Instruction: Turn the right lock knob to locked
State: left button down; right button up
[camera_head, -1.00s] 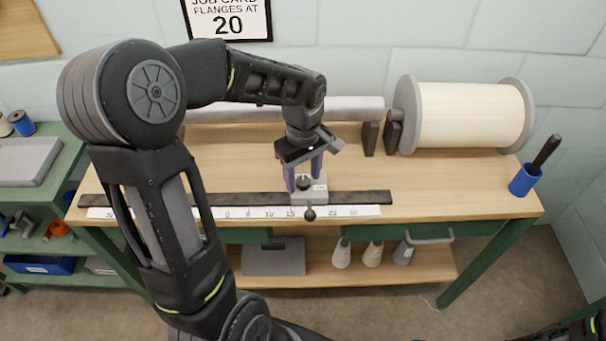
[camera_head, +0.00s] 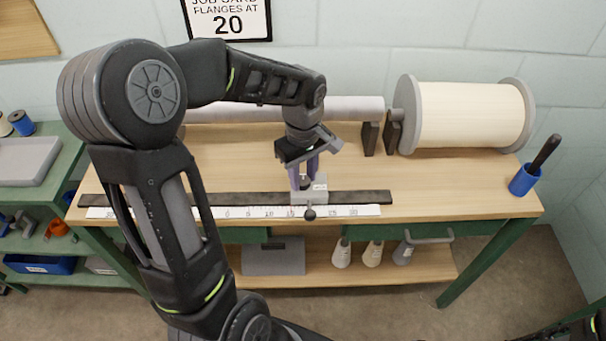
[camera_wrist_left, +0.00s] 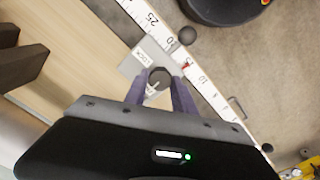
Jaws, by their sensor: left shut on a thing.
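The right lock knob (camera_wrist_left: 158,76) is a dark round knob on a light grey block (camera_wrist_left: 131,66) marked with a LOCK label. The block (camera_head: 322,196) sits on the dark rail (camera_head: 240,198) beside the white numbered scale (camera_head: 355,210). A small dark ball (camera_head: 309,214) sticks out at the block's front, and it also shows in the left wrist view (camera_wrist_left: 187,35). My left gripper (camera_head: 304,182) points down with its purple fingers shut on the knob, one on each side. The knob's pointer is too small to read surely.
A large cream roll (camera_head: 470,115) with grey flanges stands at the back right. A blue cup (camera_head: 523,181) with a dark-handled tool is at the right edge. A sign reading 20 (camera_head: 228,18) hangs on the wall. The tabletop right of the block is clear.

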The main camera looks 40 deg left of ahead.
pick_arm(q)
jog(key=shift+m, duration=0.4)
jog(key=m, duration=0.3)
jog(key=shift+m, duration=0.3)
jog(key=m, duration=0.4)
jog(key=shift+m, duration=0.3)
jog(key=m, duration=0.8)
jog(key=shift+m+p, duration=0.3)
jog(key=shift+m, duration=0.1)
jog(key=c, duration=1)
grip_release()
jog(key=shift+c, duration=0.2)
